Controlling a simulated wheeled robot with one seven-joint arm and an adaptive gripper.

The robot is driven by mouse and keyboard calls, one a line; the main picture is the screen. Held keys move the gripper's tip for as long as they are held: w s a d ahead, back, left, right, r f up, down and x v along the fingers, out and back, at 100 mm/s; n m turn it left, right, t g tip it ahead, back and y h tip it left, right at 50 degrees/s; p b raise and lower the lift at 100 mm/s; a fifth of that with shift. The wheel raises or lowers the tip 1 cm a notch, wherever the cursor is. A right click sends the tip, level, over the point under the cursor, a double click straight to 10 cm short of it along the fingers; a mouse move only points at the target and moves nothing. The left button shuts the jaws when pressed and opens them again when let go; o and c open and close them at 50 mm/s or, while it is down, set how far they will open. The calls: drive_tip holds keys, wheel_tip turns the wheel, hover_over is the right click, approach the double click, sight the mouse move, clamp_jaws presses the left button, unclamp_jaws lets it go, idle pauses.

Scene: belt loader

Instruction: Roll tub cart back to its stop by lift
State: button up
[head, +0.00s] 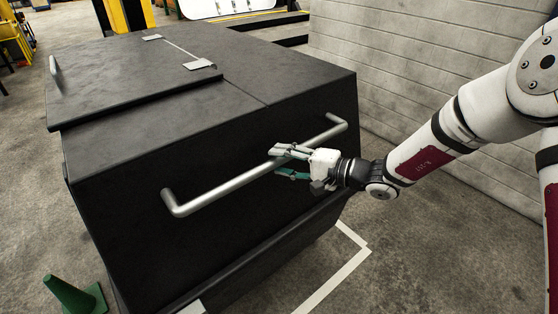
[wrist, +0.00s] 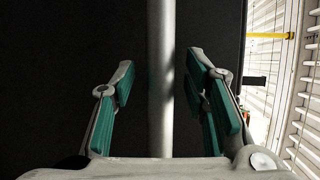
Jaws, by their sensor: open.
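The tub cart (head: 180,180) is a big black box with a hinged lid, filling the left and middle of the head view. A grey bar handle (head: 225,190) runs along its near face. My gripper (head: 283,162) is at the handle, right of its middle, with its fingers to either side of the bar. In the wrist view the handle (wrist: 160,80) stands upright between the two open green-padded fingers (wrist: 160,90), with gaps on both sides. The lift is not clearly identifiable.
A green cone (head: 72,296) stands on the floor at the cart's lower left. White floor lines (head: 340,275) show at its right. A grey block wall (head: 430,70) runs along the right. Yellow posts (head: 125,15) stand behind the cart. Bare concrete lies between cart and wall.

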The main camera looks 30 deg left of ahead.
drive_tip(key=shift+a+f, duration=0.1)
drive_tip(key=shift+a, duration=0.6)
clamp_jaws()
